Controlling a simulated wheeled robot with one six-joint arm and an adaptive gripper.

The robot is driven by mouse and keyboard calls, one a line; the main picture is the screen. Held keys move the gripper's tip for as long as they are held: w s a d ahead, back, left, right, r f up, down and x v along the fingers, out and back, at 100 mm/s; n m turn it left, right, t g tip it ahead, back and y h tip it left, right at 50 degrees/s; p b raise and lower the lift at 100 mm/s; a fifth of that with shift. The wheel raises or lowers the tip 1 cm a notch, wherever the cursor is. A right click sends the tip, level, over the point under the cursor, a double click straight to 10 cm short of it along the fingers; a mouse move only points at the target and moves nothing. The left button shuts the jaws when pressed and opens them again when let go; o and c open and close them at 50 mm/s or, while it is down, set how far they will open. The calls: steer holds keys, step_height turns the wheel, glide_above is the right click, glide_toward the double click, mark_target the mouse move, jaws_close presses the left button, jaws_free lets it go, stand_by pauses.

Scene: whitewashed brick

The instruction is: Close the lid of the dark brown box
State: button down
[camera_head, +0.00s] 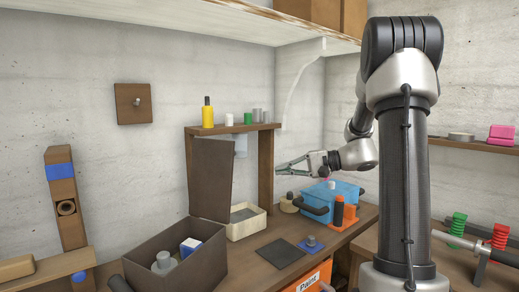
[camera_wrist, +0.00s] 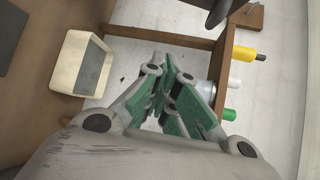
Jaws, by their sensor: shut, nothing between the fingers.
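The dark brown box (camera_head: 205,268) stands at the front left of the table in the head view. Its lid (camera_head: 212,180) is open and stands upright at the box's back edge. A grey cylindrical thing and a blue-and-white block show inside the box. My gripper (camera_head: 282,170) is in the air to the right of the lid, apart from it, pointing left. Its green fingers (camera_wrist: 168,80) are shut with nothing between them in the wrist view. A dark piece at the top of the wrist view may be part of the lid; I cannot tell.
A cream tray (camera_head: 262,221) sits right of the lid, by a wooden shelf frame (camera_head: 266,170) topped with a yellow bottle (camera_head: 208,114) and small cylinders. A blue crate (camera_head: 345,188), an orange-and-black thing (camera_head: 338,212) and a dark mat (camera_head: 281,253) lie further right.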

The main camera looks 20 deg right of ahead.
step_height(320, 180, up, 6)
steer(key=w+n+t+y, duration=0.1)
steer(key=w+n+y, duration=0.1)
steer(key=w+a, duration=0.2)
steer(key=a, duration=0.9)
steer(key=shift+w+a, duration=0.15)
steer(key=shift+a, duration=0.25)
steer(key=shift+r, duration=0.15)
